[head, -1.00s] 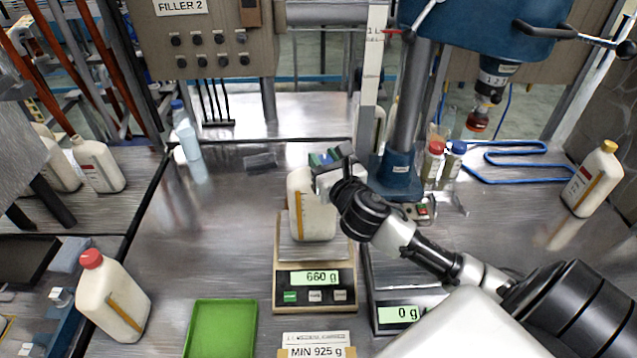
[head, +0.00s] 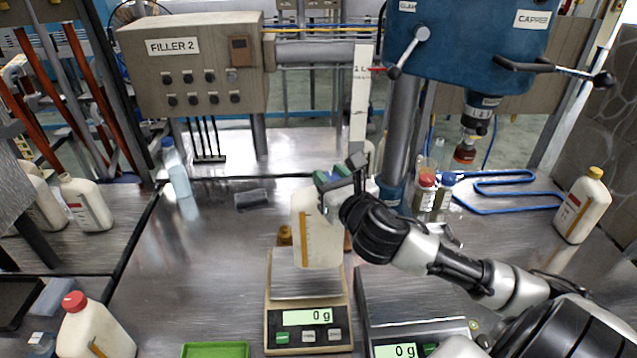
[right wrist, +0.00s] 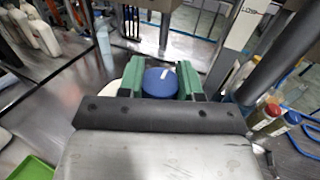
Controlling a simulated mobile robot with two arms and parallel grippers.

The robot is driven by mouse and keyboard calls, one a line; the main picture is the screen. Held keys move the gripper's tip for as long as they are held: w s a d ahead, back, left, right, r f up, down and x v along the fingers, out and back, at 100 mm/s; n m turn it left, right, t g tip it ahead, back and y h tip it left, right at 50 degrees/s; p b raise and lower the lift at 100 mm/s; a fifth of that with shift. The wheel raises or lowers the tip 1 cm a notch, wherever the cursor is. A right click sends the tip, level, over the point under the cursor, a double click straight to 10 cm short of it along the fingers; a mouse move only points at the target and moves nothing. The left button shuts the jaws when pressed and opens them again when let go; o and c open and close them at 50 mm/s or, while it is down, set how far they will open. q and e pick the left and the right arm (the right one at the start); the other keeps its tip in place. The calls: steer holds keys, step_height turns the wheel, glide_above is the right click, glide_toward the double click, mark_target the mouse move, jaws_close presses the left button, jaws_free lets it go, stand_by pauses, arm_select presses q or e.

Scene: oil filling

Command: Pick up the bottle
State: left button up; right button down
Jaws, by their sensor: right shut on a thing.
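The bottle (head: 318,238) is cream-white with an orange-yellow stripe down its side. It hangs upright above the scale (head: 306,285), whose display reads 0 g. My right gripper (head: 340,178) is shut on the bottle's top. In the right wrist view, the green fingers sit on both sides of a blue cap (right wrist: 160,83). Part of the white bottle body shows below and left of the cap there. My left gripper is not in view.
A second scale (head: 411,300) stands right of the first, also reading 0 g. A red-capped bottle (head: 95,330) is front left, a yellow-capped bottle (head: 582,205) far right. A green tray (head: 216,350) lies in front.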

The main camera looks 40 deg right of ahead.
steer(key=s+d+r, duration=0.3)
steer(key=s+r, duration=0.2)
steer(key=s, duration=0.2)
steer(key=shift+s+d, duration=0.2)
steer(key=shift+d, duration=0.1)
steer(key=shift+r, duration=0.15)
